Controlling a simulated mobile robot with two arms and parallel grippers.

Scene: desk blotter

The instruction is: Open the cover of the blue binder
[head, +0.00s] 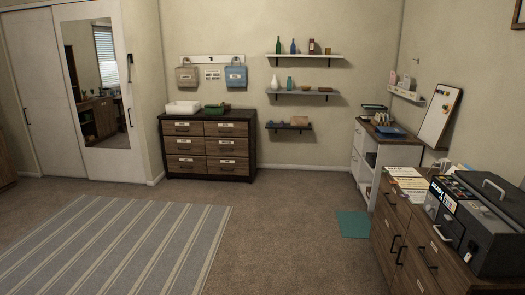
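A flat dark-blue thing (392,131) lies on top of the white cabinet (398,155) at the right, near its front end. It may be the blue binder, but it is too small here to be sure or to tell how its cover lies. Neither of my grippers is in view.
A wooden cabinet (392,240) with a grey case (487,210) and papers on top stands at the near right. A teal mat (353,224) lies before the white cabinet. A dresser (207,148) stands at the back wall. The carpet (285,220) in the middle is clear.

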